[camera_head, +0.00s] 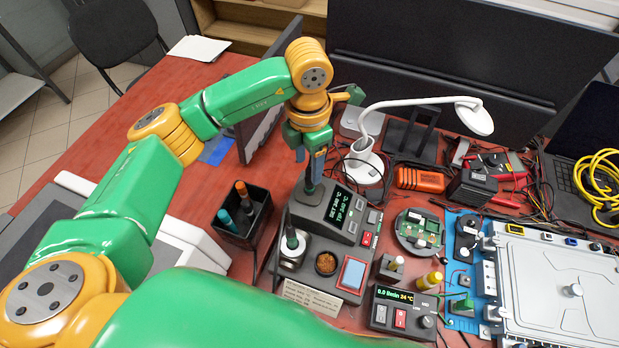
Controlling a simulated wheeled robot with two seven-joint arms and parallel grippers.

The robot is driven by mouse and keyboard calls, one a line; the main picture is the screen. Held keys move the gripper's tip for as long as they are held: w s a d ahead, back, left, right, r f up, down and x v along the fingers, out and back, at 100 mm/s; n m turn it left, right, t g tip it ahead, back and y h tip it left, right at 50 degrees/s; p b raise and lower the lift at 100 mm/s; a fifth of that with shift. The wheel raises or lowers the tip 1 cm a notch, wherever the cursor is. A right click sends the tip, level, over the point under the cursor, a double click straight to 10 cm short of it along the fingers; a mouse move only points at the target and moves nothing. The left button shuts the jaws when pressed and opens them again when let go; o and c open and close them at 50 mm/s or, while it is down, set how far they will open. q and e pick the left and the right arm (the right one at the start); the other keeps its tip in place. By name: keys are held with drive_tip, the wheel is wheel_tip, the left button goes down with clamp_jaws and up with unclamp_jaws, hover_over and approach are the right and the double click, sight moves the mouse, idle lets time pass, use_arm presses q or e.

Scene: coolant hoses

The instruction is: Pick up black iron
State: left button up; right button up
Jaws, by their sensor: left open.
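A dark upright handle with a flared base (309,189), which looks like the black iron, stands at the top left of the soldering station (338,213). My left gripper (314,160) comes down from above, its fingers pointing down right at this handle. The gripper is open, and I cannot tell whether its fingers touch the handle. They hide the handle's upper part. A second dark handle (291,238) stands in a round metal holder on the panel in front of the station. My right gripper is not in view.
A black holder (243,222) with teal and brown-topped handles stands left of the station. A white desk lamp (365,165), an orange device (419,180) and tangled cables crowd the right. Dark monitors rise behind. Bare red tabletop (95,150) shows at far left.

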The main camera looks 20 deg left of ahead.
sight(310, 177)
use_arm(q)
drive_tip(key=f+p, duration=0.1)
drive_tip(key=f, duration=0.2)
drive_tip(key=f+p, duration=0.1)
drive_tip(key=f, duration=0.1)
drive_tip(key=shift+s+d+f+p, duration=0.2)
drive_tip(key=shift+s+d+p, duration=0.05)
drive_tip(key=shift+s+p, duration=0.1)
drive_tip(key=shift+w+f, duration=0.15)
drive_tip(key=shift+f, duration=0.1)
clamp_jaws()
wheel_tip(310, 177, up, 10)
drive_tip(key=b, duration=0.3)
drive_tip(key=shift+f, duration=0.2)
drive_tip(key=shift+r, duration=0.25)
